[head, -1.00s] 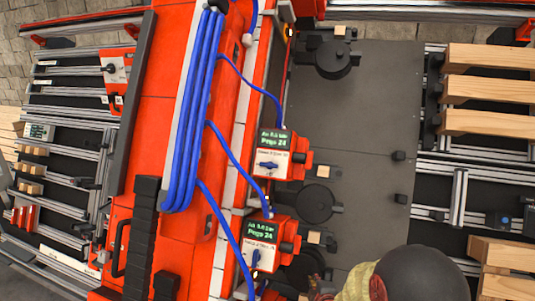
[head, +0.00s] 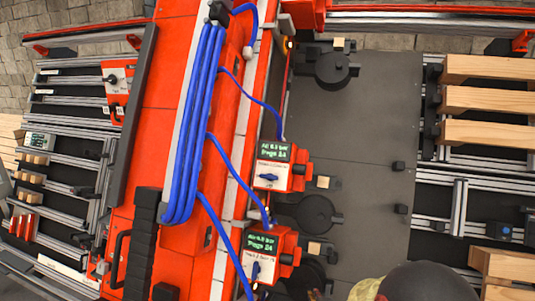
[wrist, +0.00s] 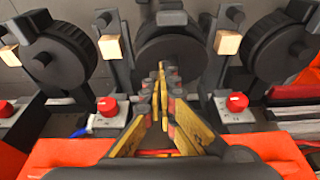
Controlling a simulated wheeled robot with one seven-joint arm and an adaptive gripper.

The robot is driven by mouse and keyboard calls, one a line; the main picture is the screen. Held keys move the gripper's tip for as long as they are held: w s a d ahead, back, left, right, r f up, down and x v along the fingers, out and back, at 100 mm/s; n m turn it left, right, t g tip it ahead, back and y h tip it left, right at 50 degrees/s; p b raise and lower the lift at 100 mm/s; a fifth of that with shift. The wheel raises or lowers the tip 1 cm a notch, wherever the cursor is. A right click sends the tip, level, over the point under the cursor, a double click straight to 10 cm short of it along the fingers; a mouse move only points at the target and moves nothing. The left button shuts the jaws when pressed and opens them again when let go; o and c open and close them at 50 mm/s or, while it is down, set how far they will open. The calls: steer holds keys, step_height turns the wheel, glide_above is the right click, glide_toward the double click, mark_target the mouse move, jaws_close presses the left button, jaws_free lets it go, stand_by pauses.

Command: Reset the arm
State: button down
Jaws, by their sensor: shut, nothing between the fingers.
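My gripper (wrist: 163,92) shows in the wrist view with its yellow-sided fingers together and nothing between them. It points toward the middle black round wheel (wrist: 170,55), which stands behind the fingertips; whether they touch cannot be told. In the head view only a dark rounded part of my arm shows at the bottom edge, right of centre, and the fingers cannot be made out there.
Red valve boxes with green displays (head: 273,166) (head: 266,246) stand along the red gantry beam (head: 166,90), with blue hoses (head: 195,120). Red buttons (wrist: 107,105) (wrist: 237,101) flank the fingers. A grey plate (head: 365,125) has bare room; wooden planks (head: 490,100) lie right.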

steer(key=s+f+m+g, duration=0.5)
steer(key=s+f, duration=0.3)
steer(key=s+r+m+g, duration=0.1)
steer(key=s+m+g, duration=0.25)
steer(key=s, duration=0.35)
steer(key=s+d+r+m+t+b, duration=0.1)
steer(key=s+r+m+b, duration=0.6)
steer(key=s+r, duration=1.4)
steer(key=shift+s+d+r+m+b, duration=0.35)
steer(key=shift+d+r+m+b, duration=0.1)
steer(key=shift+d+r, duration=0.5)
steer(key=shift+t, duration=0.25)
